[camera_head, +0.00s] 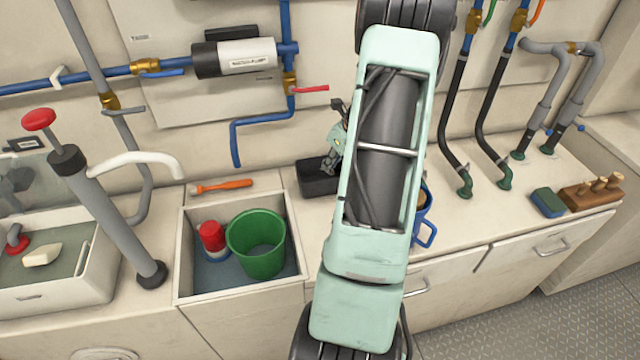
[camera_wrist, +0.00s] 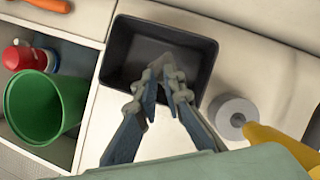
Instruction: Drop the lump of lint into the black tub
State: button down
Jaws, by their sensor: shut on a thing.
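The black tub (camera_head: 312,186) stands on the counter, partly behind my arm in the head view. In the wrist view the tub (camera_wrist: 117,58) is open at the top, with a dark inside. My gripper (camera_wrist: 160,80) points down over the tub, its fingertips close together over the opening. A small grey lump, the lint (camera_wrist: 159,65), shows between the fingertips, mostly covered by them. In the head view my gripper (camera_head: 329,165) is at the tub, and the lint cannot be made out there.
Left of the tub, a recessed bin holds a green bucket (camera_head: 258,246) and a red-topped item (camera_head: 211,238). An orange-handled tool (camera_head: 222,186) lies behind it. A grey roll (camera_wrist: 232,116) and a yellow object (camera_wrist: 282,146) are right of the tub. A blue mug (camera_head: 426,222) is partly behind my arm.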

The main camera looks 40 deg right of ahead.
jog(key=c, duration=2)
grip_release()
jog(key=shift+o, duration=0.2)
jog(key=v, duration=1.2)
